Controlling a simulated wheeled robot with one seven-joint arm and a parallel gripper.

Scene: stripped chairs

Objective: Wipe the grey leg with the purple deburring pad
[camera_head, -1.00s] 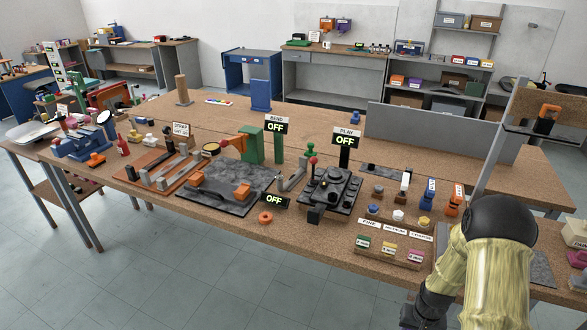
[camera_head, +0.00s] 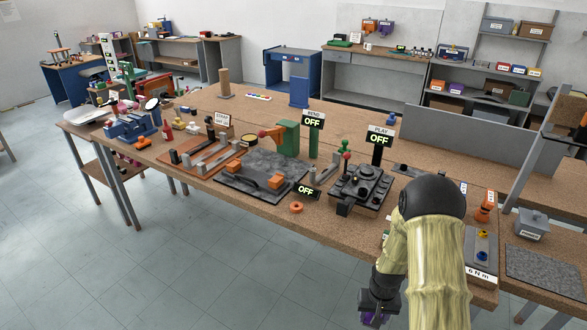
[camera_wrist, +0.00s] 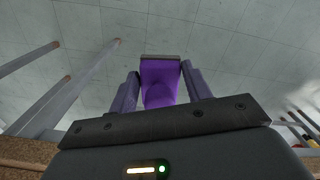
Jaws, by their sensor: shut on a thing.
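My gripper (camera_head: 378,300) is low in the head view, in front of the bench's near edge and over the floor. In the wrist view its two fingers (camera_wrist: 160,74) are shut on the purple deburring pad (camera_wrist: 160,88), which has a dark strip along its far end. A bit of the pad's purple also shows in the head view (camera_head: 372,318). I cannot tell which is the grey leg. The pad touches none of them.
The cork-topped bench (camera_head: 255,205) runs along behind my gripper. It carries a dark fixture plate (camera_head: 262,160), a black machine (camera_head: 362,187) and signs reading OFF. Grey bars with brown ends (camera_wrist: 62,92) show at left in the wrist view. The tiled floor (camera_head: 220,270) in front is clear.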

